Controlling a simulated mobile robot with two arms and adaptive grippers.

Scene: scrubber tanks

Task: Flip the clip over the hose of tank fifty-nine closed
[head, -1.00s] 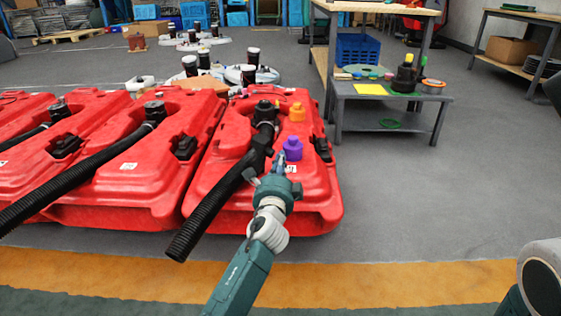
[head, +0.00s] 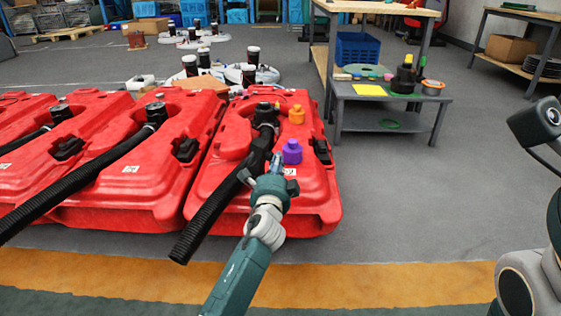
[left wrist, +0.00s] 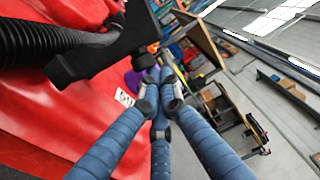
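The red tank (head: 310,205) at the right end of the row has a ribbed black hose (head: 208,217) running from its top toward the front left. In the left wrist view the black clip (left wrist: 105,52) stands out from the hose (left wrist: 40,42); its exact angle is hard to tell. A white label beside it (left wrist: 124,97) is seen at a slant. My left gripper (head: 276,163) is just right of the hose, above the tank's front. Its blue fingers (left wrist: 160,85) come together at the tips with nothing visible between them. My right gripper is out of view.
A purple cap (head: 291,152) and an orange cap (head: 296,114) stand on the tank beyond my left gripper. More red tanks (head: 110,185) stand to the left. A grey low table (head: 420,108) stands behind right. The floor to the right is open.

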